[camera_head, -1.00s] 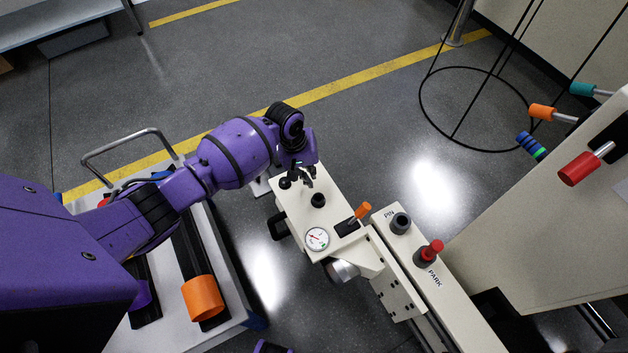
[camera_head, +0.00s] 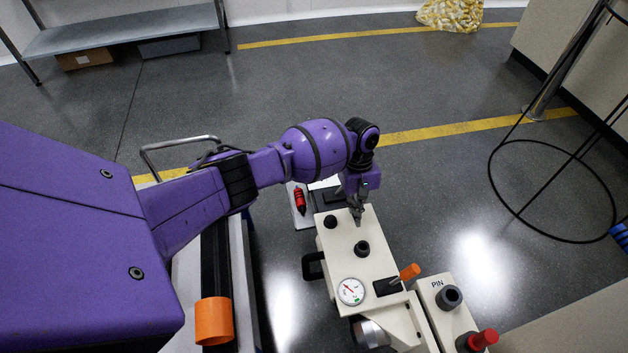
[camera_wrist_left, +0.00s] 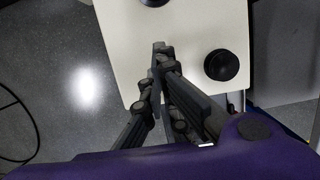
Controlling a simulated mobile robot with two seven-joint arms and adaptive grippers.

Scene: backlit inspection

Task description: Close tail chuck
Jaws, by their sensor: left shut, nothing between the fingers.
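The white tail unit (camera_head: 345,270) stands right of the middle in the head view. The orange lever (camera_head: 408,272) on its top slants up to the right beside a black slot. A metal chuck (camera_head: 370,332) shows at its near end, partly cut off by the frame's bottom edge. My left gripper (camera_head: 357,218) is shut and empty, pointing down over the far part of the unit's top. In the left wrist view its fingertips (camera_wrist_left: 158,48) are together over the white top, beside a black knob (camera_wrist_left: 221,65). Whether they touch the top I cannot tell. My right gripper is not in view.
A dial gauge (camera_head: 350,291) and black knobs (camera_head: 362,248) sit on the unit's top. A white block marked PIN (camera_head: 436,300) carries a grey knob and a red knob (camera_head: 484,339). A black wire stand (camera_head: 540,190) is at right.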

